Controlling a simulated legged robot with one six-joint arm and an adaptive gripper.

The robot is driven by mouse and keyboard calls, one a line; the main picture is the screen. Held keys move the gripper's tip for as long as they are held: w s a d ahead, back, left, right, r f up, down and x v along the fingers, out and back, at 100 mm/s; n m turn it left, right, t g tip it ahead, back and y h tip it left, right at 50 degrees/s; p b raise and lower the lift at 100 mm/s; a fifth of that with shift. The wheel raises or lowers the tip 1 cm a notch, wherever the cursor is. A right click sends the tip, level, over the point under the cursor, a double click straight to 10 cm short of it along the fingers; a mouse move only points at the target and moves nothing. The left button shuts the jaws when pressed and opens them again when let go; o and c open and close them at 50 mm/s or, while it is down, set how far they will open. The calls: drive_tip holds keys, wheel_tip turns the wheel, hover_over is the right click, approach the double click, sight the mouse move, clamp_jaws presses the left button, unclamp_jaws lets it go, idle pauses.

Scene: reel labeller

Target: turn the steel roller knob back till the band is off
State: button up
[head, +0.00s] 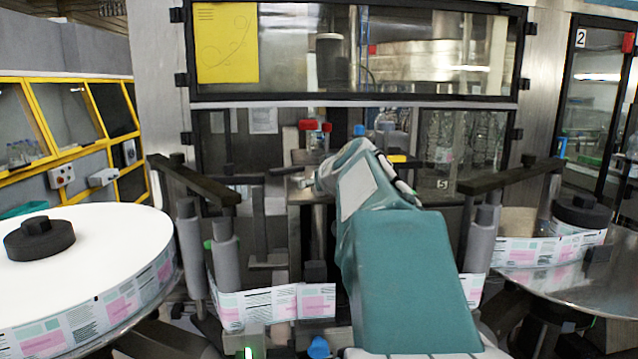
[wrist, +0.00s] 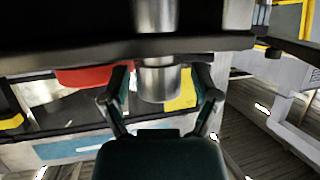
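In the head view my own teal arm hides the gripper and the knob. The printed label band (head: 270,304) runs across the front of the machine between grey rollers. It passes behind my arm, so its middle is hidden.
A large white label reel (head: 85,245) lies at the left and a smaller reel (head: 545,250) at the right. Dark bars (head: 195,180) (head: 510,176) reach out on both sides of my arm. A red part (wrist: 92,76) is near the left finger.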

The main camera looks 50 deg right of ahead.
drive_tip(key=shift+s+r, duration=0.1)
drive_tip(key=shift+r, duration=0.05)
drive_tip(key=v, duration=1.1)
drive_tip(key=shift+s+a, duration=0.25)
drive_tip(key=shift+s, duration=0.1)
